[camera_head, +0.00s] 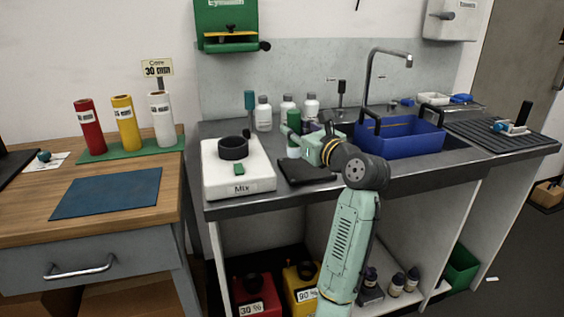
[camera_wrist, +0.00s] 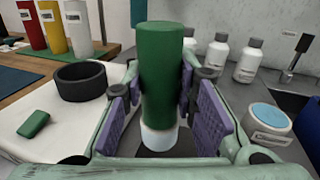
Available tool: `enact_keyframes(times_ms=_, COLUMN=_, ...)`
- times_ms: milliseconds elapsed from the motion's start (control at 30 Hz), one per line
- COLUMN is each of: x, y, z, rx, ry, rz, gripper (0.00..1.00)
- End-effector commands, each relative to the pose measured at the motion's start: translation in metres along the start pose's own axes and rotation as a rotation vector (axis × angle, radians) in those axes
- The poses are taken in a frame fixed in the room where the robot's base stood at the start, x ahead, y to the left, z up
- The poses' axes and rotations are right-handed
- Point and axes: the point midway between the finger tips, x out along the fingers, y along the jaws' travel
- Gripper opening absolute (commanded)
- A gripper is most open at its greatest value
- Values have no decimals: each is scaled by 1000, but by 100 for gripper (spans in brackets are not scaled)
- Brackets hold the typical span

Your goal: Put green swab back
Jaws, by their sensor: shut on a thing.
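The green swab is a thick green cylinder with a white lower end, upright in the wrist view (camera_wrist: 162,75). My gripper (camera_wrist: 165,100) is shut on it, with purple pads at its left and right sides. In the head view the swab (camera_head: 293,122) stands upright above a dark pad (camera_head: 306,172) on the counter, at the left end of my gripper (camera_head: 300,146). I cannot tell whether its lower end touches the pad. A green stand (camera_head: 112,155) on the wooden table holds red (camera_head: 89,126), yellow (camera_head: 126,122) and white (camera_head: 160,117) cylinders.
A white device (camera_head: 222,184) with a black ring (camera_head: 233,148) and a small green block (camera_head: 239,169) stands left of the swab. White bottles (camera_head: 263,114) stand behind. A blue basin (camera_head: 398,140) is at right. A blue mat (camera_head: 108,193) lies clear on the wooden table.

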Motion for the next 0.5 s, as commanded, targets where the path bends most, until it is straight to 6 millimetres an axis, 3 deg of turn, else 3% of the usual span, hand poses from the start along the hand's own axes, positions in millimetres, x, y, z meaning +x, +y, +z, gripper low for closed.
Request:
enact_keyframes(times_ms=233, x=17, y=-13, z=-2, rx=62, ry=11, rz=-7, gripper=2)
enact_keyframes(times_ms=500, x=78, y=-47, z=-10, rx=63, ry=12, rz=-7, gripper=2)
